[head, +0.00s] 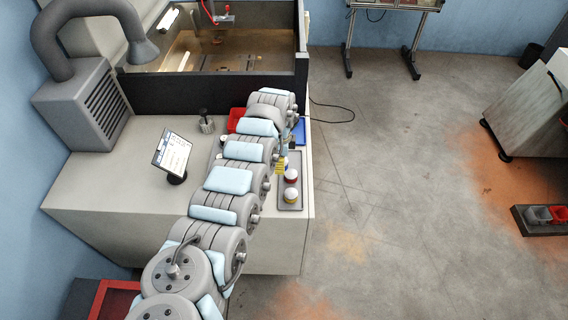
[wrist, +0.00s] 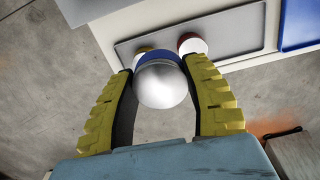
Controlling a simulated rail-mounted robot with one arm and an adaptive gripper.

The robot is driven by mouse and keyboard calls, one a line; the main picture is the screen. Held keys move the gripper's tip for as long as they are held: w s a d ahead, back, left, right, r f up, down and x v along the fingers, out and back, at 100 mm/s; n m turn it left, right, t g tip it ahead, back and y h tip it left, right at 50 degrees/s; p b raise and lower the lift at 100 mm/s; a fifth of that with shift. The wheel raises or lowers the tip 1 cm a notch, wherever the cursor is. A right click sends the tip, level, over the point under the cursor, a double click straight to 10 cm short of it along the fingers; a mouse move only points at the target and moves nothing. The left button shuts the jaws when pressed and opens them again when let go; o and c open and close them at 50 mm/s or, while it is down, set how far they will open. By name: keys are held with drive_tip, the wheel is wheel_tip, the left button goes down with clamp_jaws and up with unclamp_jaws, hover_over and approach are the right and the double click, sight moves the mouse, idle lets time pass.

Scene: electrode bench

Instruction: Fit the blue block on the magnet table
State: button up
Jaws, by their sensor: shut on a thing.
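My gripper (wrist: 163,95) is shut on the blue block (wrist: 155,56), with one ribbed yellow finger on each side of it. The block shows a blue band and a rounded silver end (wrist: 163,85) facing the wrist camera. In the head view my gripper (head: 281,166) is small, at the grey tray (head: 290,208) on the bench's right side, and my arm hides most of the area around it. In the wrist view the block is in front of the tray's edge. I cannot tell the magnet table for sure; a flat surface (head: 245,48) shows inside the open machine tank.
The tray holds a red-banded block (head: 291,176) and a yellow-banded block (head: 291,195). A blue tray (head: 299,131) and a red tray (head: 235,120) lie behind it. A tilted screen (head: 172,152) stands left of my arm. The tank's dark front wall (head: 200,93) rises behind the bench.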

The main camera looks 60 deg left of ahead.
wheel_tip(320, 180, up, 13)
drive_tip(key=p, duration=0.3)
drive_tip(key=shift+p, duration=0.4)
drive_tip(key=shift+r, duration=0.1)
